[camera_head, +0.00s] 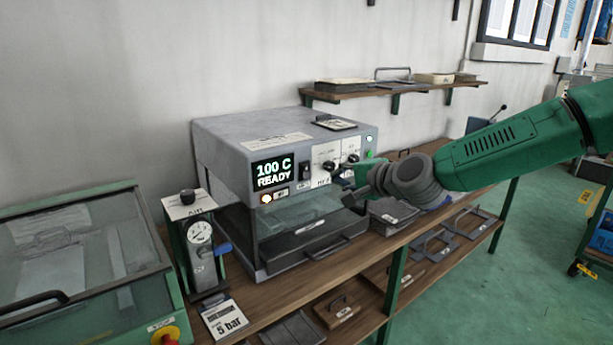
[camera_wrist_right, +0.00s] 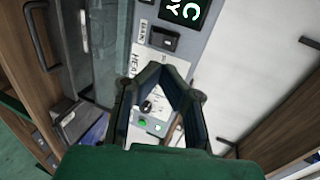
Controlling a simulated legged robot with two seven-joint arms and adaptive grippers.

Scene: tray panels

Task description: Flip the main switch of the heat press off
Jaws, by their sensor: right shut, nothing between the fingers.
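The heat press (camera_head: 228,142) is a grey box on the wooden bench, its display (camera_head: 272,171) reading "100 C READY". A black rocker switch (camera_head: 305,170) sits right of the display. The right wrist view shows this switch (camera_wrist_right: 163,38) beside a label that seems to read MAIN; its position is too small to tell. My right gripper (camera_head: 352,194) is shut and empty, at the right part of the press front, partly hiding the panel. In the right wrist view its fingertips (camera_wrist_right: 165,72) are near the switch with a visible gap. My left gripper is out of view.
An air gauge (camera_head: 200,232) stands left of the press. A clear-lidded green case (camera_head: 75,245) is further left. A shelf (camera_head: 410,91) hangs behind.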

